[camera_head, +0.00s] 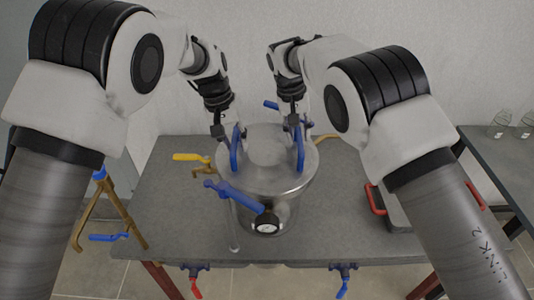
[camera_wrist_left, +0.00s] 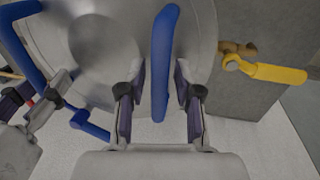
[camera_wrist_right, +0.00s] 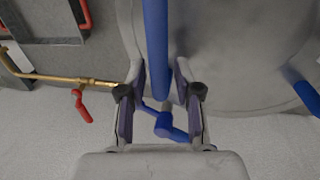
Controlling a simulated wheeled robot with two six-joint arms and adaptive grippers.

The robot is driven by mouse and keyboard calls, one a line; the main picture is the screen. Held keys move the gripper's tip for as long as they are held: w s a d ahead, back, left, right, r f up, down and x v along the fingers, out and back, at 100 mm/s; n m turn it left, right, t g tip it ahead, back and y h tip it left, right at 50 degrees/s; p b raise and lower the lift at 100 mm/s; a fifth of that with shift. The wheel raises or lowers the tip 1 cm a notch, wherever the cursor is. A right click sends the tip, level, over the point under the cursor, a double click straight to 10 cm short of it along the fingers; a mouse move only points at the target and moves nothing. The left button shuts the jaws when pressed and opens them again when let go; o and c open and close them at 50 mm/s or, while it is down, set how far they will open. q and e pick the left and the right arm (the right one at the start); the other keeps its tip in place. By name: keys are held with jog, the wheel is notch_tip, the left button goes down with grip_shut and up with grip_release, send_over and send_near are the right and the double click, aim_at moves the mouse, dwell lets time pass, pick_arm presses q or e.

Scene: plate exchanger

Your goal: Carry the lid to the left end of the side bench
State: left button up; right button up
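The lid (camera_head: 266,158) is a round shiny metal cover on the pot in the middle of the table, with a blue handle on each side. My left gripper (camera_head: 222,130) is at the left handle (camera_head: 234,153). In the left wrist view its fingers (camera_wrist_left: 160,85) stand apart on either side of that handle (camera_wrist_left: 163,60), with gaps visible. My right gripper (camera_head: 295,122) is at the right handle (camera_head: 299,153). In the right wrist view its fingers (camera_wrist_right: 160,85) straddle that handle (camera_wrist_right: 156,40) and look open. The side bench (camera_head: 495,165) is the dark surface at the right.
Glass bottles (camera_head: 501,123) stand on the bench's far part. A yellow-handled valve (camera_head: 192,157), a blue-handled valve (camera_head: 232,195) and a gauge (camera_head: 267,223) surround the pot. A grey item with red handles (camera_head: 376,199) lies at the table's right. Brass pipework (camera_head: 113,200) is at left.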

pick_arm(q)
grip_shut()
pick_arm(e)
grip_shut()
pick_arm(q)
jog(key=shift+w+r, duration=0.1)
jog(key=shift+r, duration=0.15)
pick_arm(e)
jog(key=shift+r, duration=0.25)
